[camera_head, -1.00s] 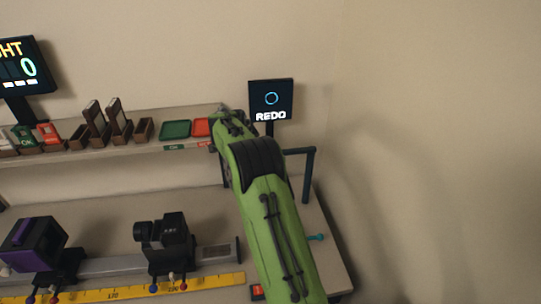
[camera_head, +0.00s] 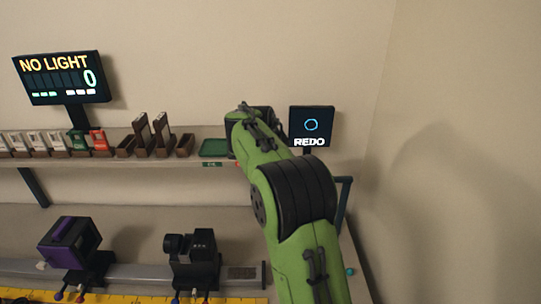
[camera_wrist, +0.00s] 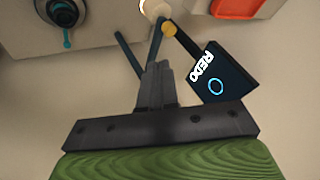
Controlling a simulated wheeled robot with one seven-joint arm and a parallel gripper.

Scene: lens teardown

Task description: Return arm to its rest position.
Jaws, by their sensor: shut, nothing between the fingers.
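My green arm rises from the lower right in the head view, and its far end lies in front of the shelf (camera_head: 60,159), left of the REDO screen. The fingers cannot be made out there. In the wrist view my gripper (camera_wrist: 157,75) has its fingers together with nothing between them. The small REDO screen (camera_head: 311,127) shows a blue ring; it also shows tilted in the wrist view (camera_wrist: 218,80), right of the fingers. I cannot tell the gap between them.
A NO LIGHT display (camera_head: 62,78) reading 0 stands at the left. The shelf holds wooden holders (camera_head: 142,135) and a green tray (camera_head: 214,147). A purple-sided box (camera_head: 67,243) and a black device (camera_head: 202,255) stand on the bench rail. The right wall is bare.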

